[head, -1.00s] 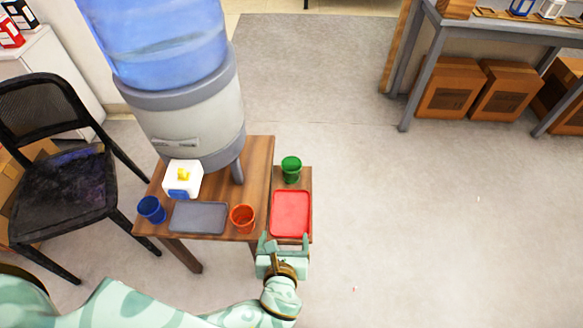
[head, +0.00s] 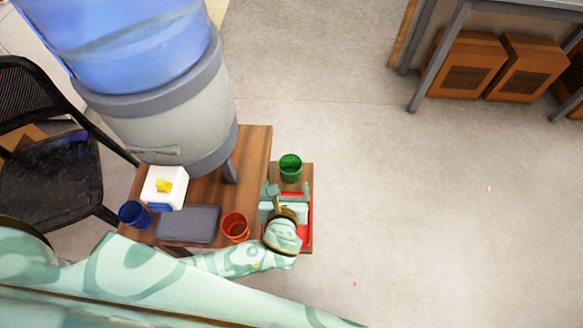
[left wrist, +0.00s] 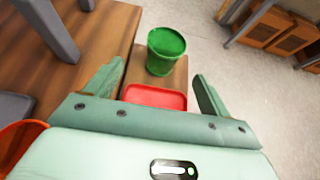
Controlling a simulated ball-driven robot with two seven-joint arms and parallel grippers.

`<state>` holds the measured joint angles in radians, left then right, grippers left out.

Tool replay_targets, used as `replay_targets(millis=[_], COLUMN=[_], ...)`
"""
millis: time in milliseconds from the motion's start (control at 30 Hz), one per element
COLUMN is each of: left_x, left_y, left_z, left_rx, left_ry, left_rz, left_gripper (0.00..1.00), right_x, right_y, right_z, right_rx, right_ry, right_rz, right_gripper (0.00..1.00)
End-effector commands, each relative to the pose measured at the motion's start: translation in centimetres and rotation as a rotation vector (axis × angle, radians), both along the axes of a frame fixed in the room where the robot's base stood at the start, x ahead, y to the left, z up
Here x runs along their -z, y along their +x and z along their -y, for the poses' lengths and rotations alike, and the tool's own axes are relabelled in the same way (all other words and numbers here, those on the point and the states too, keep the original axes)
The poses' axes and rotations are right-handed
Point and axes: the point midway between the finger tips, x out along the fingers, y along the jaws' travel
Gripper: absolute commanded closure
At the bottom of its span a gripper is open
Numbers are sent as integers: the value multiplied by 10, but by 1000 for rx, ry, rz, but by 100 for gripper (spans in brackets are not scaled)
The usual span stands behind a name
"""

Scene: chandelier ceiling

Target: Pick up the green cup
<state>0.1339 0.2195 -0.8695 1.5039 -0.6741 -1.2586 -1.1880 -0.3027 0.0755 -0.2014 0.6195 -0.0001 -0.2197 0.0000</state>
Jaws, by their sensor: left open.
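The green cup (head: 290,168) stands upright near the far end of a small wooden stand, beyond the red tray (head: 309,222). My left gripper (head: 286,190) is over the red tray, just short of the cup, and hides much of the tray. In the left wrist view the green cup (left wrist: 165,50) is ahead of and between the two spread fingers (left wrist: 157,85), apart from them. The red tray (left wrist: 155,97) shows between the fingers below the cup. The left gripper is open and empty. My right gripper is not in view.
Open floor (head: 420,200) lies to the right.

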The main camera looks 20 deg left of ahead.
Motion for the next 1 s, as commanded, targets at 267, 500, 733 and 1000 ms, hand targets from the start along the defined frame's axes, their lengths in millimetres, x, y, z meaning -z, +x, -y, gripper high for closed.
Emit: replay_targets(millis=[267, 500, 733, 1000], left_x=[28, 40, 51, 48], left_y=[43, 67, 92, 94], left_z=[-12, -13, -18, -19], left_rx=[0, 0, 0, 1], left_ry=[0, -1, 0, -1], left_rz=[-2, -3, -3, -1], left_gripper=[18, 18, 18, 29], right_x=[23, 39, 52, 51], right_y=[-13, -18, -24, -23], right_z=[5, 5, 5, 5], right_rx=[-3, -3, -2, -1], right_ry=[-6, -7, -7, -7], right_rz=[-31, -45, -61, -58], right_gripper=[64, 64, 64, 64])
